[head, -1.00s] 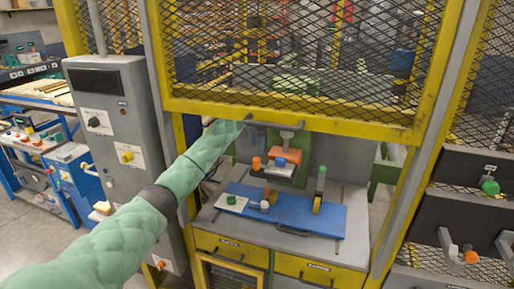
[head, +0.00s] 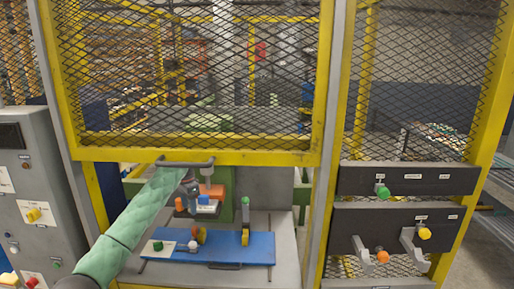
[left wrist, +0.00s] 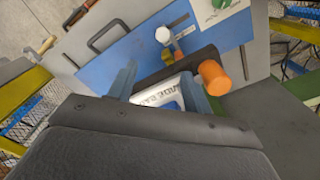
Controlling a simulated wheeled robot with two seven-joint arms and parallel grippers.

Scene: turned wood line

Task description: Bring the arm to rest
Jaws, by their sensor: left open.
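My left arm, in a green quilted sleeve (head: 130,227), reaches up from the lower left in the head view. Its gripper (head: 190,187) is just below the dark bar handle (head: 185,163) of the yellow mesh guard (head: 200,157). In the left wrist view the open jaws (left wrist: 163,88) point toward a white lettered part with blue on it (left wrist: 165,92), which shows between the fingers. I cannot tell whether they touch it. An orange cylinder (left wrist: 215,78) is beside the right finger. My right gripper is not in view.
A blue board (head: 225,249) with small fittings and a green-topped post (head: 245,222) lies on the grey bench under the guard. A grey control cabinet (head: 40,180) stands left. Dark panels with knobs (head: 405,180) are right. The yellow guard frame surrounds the opening.

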